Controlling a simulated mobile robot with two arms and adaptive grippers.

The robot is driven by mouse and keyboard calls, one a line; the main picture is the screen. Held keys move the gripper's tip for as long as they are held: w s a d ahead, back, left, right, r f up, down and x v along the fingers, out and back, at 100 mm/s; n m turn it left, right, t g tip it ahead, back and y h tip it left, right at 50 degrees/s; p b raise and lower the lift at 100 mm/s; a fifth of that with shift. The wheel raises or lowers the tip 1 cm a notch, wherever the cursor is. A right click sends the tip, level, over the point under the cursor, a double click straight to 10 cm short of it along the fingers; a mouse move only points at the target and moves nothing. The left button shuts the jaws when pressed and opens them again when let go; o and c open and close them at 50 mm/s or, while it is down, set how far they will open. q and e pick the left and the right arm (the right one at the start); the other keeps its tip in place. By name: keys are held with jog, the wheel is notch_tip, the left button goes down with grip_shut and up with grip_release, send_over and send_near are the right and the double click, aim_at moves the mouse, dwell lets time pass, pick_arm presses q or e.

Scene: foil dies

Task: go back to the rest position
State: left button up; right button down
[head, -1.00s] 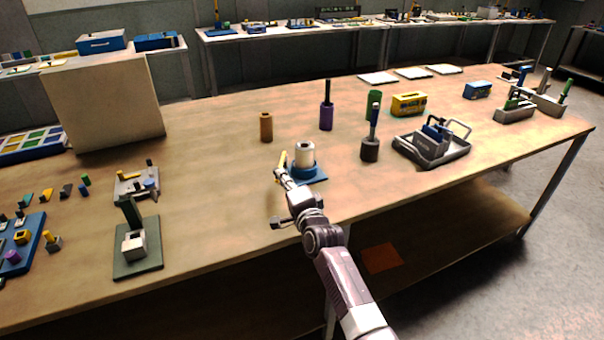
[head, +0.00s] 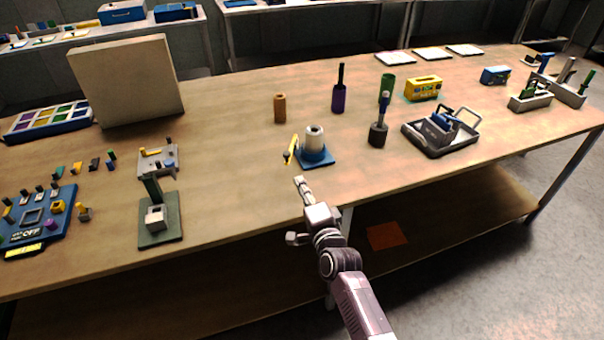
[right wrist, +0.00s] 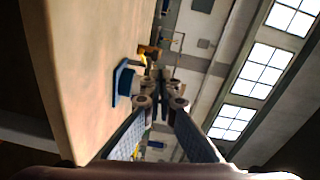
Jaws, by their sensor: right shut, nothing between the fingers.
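My right gripper (head: 302,188) is shut and empty, at the front edge of the wooden table (head: 230,190) in the head view. A yellow tool (head: 291,150) is beside the stand. My left gripper is not in view.
A brown cylinder (head: 280,108), a purple holder (head: 339,98) and a dark holder with a blue handle (head: 378,134) are farther back. A grey tray (head: 410,137) is at the right. A green stand (head: 160,232) is at the left front. Bare tabletop lies between.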

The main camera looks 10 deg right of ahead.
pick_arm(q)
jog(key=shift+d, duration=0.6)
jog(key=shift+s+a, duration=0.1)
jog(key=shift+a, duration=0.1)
